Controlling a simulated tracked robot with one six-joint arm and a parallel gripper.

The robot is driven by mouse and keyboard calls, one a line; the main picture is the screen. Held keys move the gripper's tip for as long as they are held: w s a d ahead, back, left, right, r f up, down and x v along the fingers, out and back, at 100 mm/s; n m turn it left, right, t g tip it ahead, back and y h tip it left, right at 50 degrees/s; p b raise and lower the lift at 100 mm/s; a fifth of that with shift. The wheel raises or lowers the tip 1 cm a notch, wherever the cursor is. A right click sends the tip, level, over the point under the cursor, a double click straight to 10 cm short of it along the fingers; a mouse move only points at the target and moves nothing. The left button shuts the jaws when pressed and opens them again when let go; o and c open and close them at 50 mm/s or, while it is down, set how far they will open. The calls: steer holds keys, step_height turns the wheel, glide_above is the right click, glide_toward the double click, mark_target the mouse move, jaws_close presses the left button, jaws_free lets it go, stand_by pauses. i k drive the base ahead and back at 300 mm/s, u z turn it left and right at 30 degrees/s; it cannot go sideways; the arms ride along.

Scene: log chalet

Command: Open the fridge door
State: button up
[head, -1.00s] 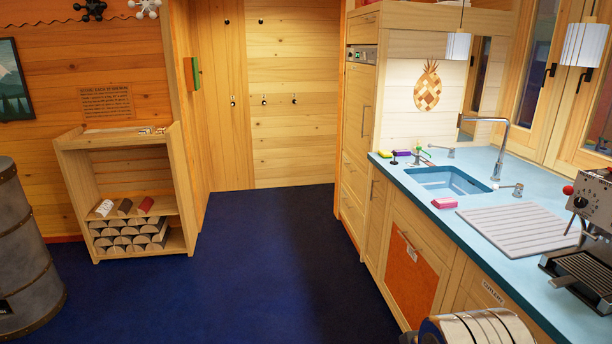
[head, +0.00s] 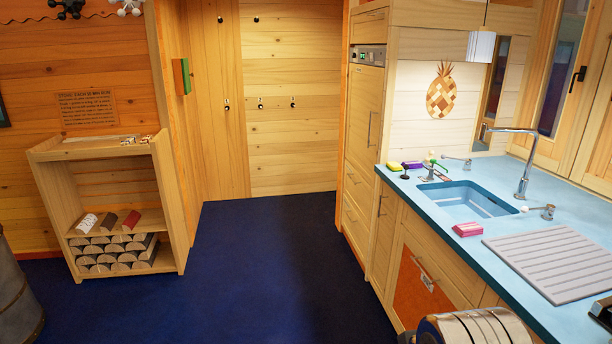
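A tall wood-panelled unit stands at the far end of the counter. My gripper is not in view; only a ridged metal part of my own body shows at the bottom edge, well short of the unit.
Blue floor (head: 270,260) lies clear up to the unit. The blue counter (head: 440,200) with sink (head: 468,201) and cabinets runs along the right. A wooden shelf with logs (head: 110,205) stands at left, and a metal drum (head: 15,305) at the left edge.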

mark_target(366, 82)
steer(key=i, duration=3.75)
steer(key=u, duration=1.3)
